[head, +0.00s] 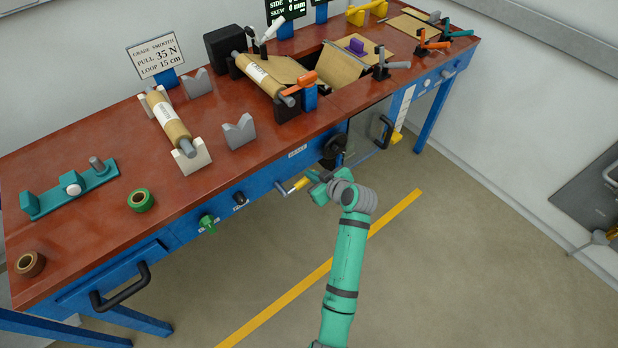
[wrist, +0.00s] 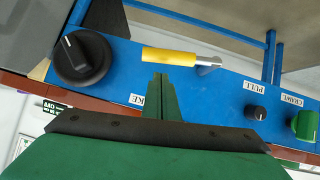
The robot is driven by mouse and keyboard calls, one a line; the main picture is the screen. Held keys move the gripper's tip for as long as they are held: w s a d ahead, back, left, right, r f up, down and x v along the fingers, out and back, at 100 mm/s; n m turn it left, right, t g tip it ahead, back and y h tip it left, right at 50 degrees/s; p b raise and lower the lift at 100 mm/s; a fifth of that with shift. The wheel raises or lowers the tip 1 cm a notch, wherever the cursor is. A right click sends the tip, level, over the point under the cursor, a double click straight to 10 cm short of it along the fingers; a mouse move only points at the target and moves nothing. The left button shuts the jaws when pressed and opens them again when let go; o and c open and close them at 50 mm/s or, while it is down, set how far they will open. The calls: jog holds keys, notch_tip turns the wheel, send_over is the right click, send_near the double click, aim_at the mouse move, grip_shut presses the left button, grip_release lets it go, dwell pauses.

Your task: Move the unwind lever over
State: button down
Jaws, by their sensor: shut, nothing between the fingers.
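A lever with a yellow grip (head: 300,184) and a metal shank sits on the blue front rail of the bench. I read no "unwind" mark on it. In the wrist view its yellow grip (wrist: 170,55) lies nearly level, with the shank to its right. My gripper (head: 318,184) is beside the grip's end in the head view. In the wrist view my gripper (wrist: 161,78) has its fingers together and empty, tips just below the grip. Whether they touch it I cannot tell. A partly hidden label ending in "KE" (wrist: 137,100) is left of the fingers.
A large black knob (wrist: 83,57) is on the rail left of the lever. A small black knob (wrist: 256,113) and a green knob (wrist: 304,126) are to its right. The floor in front is clear.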

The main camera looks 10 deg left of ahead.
jog(key=a+r+v, duration=0.1)
jog(key=v, duration=1)
jog(key=s+f+m+t+h, duration=0.2)
jog(key=s+f+m+h, duration=0.15)
jog(key=s+f, duration=0.45)
jog(key=s+f+m+t+h, duration=0.15)
jog(key=s+f+m, duration=0.35)
jog(key=s, duration=0.7)
jog(key=s+r+t+h, duration=0.1)
jog(key=s+r, duration=0.5)
jog(key=s, duration=0.5)
jog(key=s+d+r+m+t+h, duration=0.1)
jog(key=s+r+t, duration=0.1)
jog(key=s+r, duration=0.4)
jog(key=v, duration=0.4)
jog(key=shift+s+d+f, duration=0.2)
jog(key=shift+s+d, duration=0.05)
jog(key=shift+s, duration=0.15)
jog(key=shift+m, duration=0.25)
